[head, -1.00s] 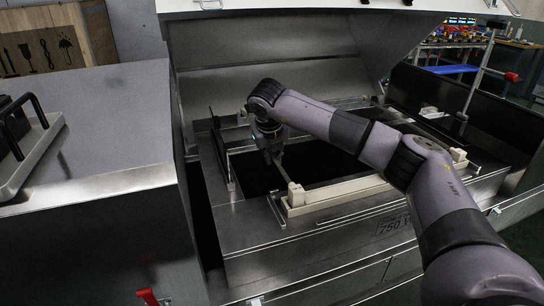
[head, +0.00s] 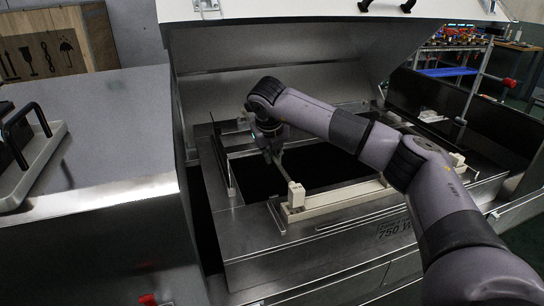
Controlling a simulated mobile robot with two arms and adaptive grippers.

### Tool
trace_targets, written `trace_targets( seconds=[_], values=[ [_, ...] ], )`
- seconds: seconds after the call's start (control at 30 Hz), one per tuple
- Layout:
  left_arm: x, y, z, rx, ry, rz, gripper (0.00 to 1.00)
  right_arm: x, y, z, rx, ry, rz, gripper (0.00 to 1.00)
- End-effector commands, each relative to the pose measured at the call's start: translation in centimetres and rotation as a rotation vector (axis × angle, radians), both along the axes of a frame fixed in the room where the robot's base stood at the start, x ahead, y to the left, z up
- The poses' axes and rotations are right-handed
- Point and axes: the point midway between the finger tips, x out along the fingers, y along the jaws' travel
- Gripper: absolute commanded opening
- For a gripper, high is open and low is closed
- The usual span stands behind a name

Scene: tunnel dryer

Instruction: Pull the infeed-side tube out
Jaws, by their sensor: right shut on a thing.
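My right gripper (head: 272,153) points down over the dark opening of the dryer, behind the left end of a cream holder (head: 335,197). It is shut on a thin thing, which I take to be the infeed-side tube; its fingers and my arm hide most of it. My right arm crosses above the opening from the lower right. My left gripper is not in view.
The raised hood (head: 290,75) stands behind the opening. A steel housing (head: 90,150) with a black-handled plate (head: 35,150) fills the left. A post with a red clamp (head: 509,82) rises at the right. A wooden crate (head: 40,55) is at the back left.

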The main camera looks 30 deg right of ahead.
Motion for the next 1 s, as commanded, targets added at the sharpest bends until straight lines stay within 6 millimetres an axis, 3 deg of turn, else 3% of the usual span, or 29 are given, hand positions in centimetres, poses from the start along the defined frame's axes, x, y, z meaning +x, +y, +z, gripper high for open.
trace_targets(
  seconds=[0.37, 0.8, 1.0],
  values=[
    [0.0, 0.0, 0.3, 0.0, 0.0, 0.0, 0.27, 0.0, 0.0, 0.5, 0.0, -0.002, 0.001, 0.0],
    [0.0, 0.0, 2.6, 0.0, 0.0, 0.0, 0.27, 0.0, 0.0, 4.0, 0.001, -0.001, 0.001, 0.0],
    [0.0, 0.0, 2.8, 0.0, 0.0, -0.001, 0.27, 0.0, 0.0, 4.4, 0.001, -0.001, 0.001, 0.0]
  ],
)
